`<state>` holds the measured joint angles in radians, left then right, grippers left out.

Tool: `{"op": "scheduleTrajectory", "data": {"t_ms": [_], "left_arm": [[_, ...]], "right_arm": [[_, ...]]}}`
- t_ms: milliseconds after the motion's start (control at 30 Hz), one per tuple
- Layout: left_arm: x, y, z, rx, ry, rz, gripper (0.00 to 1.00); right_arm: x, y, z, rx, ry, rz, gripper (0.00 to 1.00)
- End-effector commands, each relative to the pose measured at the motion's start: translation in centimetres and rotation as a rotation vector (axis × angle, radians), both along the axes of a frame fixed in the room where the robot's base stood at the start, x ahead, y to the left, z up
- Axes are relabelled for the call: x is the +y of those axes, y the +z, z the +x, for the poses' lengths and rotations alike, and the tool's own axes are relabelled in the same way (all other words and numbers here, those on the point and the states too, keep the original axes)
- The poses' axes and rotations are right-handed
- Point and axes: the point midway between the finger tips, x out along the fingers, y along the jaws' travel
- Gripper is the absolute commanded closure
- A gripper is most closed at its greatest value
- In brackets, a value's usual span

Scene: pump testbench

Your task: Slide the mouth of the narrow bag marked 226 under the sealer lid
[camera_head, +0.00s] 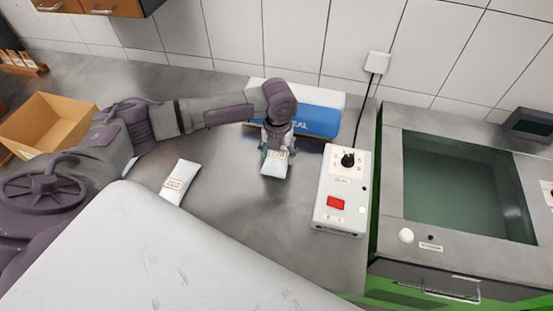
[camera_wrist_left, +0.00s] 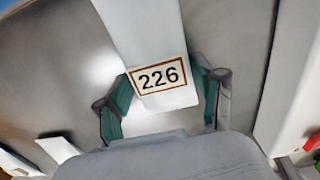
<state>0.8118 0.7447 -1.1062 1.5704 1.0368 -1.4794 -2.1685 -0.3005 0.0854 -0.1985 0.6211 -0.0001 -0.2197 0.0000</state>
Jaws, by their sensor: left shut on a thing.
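The narrow white bag marked 226 (camera_head: 273,169) is held by my left gripper (camera_head: 278,153), in front of the blue and white sealer (camera_head: 318,121). In the left wrist view the bag (camera_wrist_left: 145,35) lies between the two fingers of the gripper (camera_wrist_left: 163,98), with its 226 label facing the camera. The far end of the bag runs out of the top of that view. My wrist covers part of the sealer's front in the head view, so I cannot tell whether the bag touches the lid. My right gripper is not in view.
A white control box (camera_head: 337,214) with a black dial and red switch stands right of the bag. Another labelled bag (camera_head: 181,181) lies on the grey bench to the left. A cardboard box (camera_head: 52,122) is at far left, a sink-like basin (camera_head: 460,185) at right.

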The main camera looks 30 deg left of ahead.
Motion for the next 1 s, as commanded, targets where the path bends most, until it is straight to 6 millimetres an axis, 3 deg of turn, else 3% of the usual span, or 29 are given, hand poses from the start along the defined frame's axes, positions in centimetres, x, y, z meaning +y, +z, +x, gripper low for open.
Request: {"op": "scheduleTrajectory", "data": {"t_ms": [333,1000], "left_arm": [[0.4,0.0,1.8,-0.002,0.001,-0.001,0.81],[0.9,0.1,3.7,-0.001,0.0,-0.002,0.81]], "right_arm": [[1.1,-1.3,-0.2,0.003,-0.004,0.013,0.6],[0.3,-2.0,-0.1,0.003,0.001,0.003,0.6]]}}
